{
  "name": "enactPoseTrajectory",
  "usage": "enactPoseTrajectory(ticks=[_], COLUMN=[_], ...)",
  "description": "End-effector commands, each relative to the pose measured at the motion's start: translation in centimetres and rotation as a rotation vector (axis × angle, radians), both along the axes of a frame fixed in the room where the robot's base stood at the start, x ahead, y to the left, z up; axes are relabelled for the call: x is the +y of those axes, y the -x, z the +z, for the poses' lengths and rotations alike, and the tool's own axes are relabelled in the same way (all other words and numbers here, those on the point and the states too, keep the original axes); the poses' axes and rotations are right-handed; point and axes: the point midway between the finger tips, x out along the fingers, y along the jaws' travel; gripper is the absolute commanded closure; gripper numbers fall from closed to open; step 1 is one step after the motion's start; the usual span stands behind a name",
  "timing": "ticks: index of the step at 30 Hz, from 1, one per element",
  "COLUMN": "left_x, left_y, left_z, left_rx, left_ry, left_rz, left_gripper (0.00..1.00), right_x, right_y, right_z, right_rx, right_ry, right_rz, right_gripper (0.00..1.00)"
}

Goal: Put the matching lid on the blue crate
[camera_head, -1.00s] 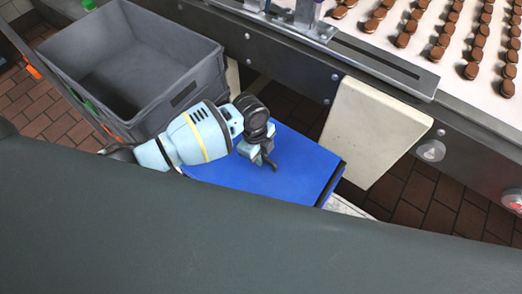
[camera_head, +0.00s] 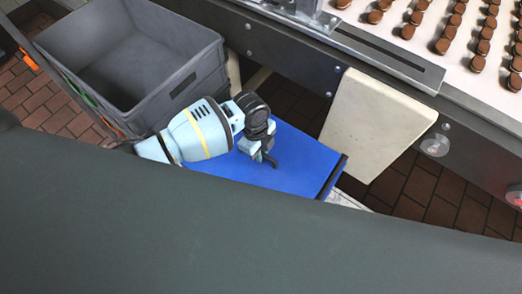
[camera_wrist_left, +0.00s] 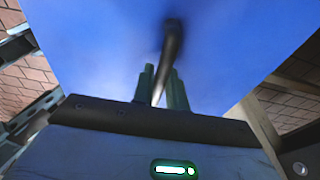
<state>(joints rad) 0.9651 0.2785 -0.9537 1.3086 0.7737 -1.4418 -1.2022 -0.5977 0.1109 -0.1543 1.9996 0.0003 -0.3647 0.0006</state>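A flat blue panel (camera_head: 305,165) with a dark right edge lies below my left arm in the head view. I cannot tell whether it is the lid alone or a lid on the blue crate; no crate walls show. My left gripper (camera_head: 268,158) is over the panel, pointing down at it. In the left wrist view the blue surface (camera_wrist_left: 100,45) fills the top. A blurred dark bar (camera_wrist_left: 172,38) on it runs down between the close-set dark green fingers of the left gripper (camera_wrist_left: 161,78). Whether they grip it is unclear. My right gripper is not in view.
An empty grey crate (camera_head: 130,50) stands at the upper left, close to my left arm. A conveyor (camera_head: 400,55) with rows of brown cream sandwiches runs along the top right. A cream-coloured panel (camera_head: 375,125) stands beside the blue panel. Tiled floor (camera_head: 440,200) shows at the right.

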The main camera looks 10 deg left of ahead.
Motion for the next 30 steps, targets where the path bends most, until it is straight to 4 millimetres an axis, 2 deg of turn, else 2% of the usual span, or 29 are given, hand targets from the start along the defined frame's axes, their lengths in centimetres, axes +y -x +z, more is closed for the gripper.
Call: enactPoseTrajectory(ticks=[1,5,14,17,24,30], left_x=[0.0,0.0,0.1,0.2,0.7,1.0], left_y=[0.0,0.0,0.0,-0.1,-0.4,-0.5], left_z=[0.1,0.0,0.1,1.0,4.9,7.2], left_rx=[-0.001,-0.001,0.001,-0.002,-0.006,-0.003], left_ry=[0.0,0.0,-0.001,0.0,0.001,0.0], left_rz=[0.0,0.0,0.0,0.001,0.0,0.0], left_gripper=[0.79,0.62,0.62,0.62,0.62,0.62], right_x=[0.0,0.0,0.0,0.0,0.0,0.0], right_y=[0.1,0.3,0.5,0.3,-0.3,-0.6], right_z=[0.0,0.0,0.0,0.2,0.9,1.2], right_rx=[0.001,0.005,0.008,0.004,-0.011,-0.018], right_ry=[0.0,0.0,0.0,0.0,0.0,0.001], right_rz=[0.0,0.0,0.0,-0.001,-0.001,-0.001], right_gripper=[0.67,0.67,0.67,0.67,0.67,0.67])
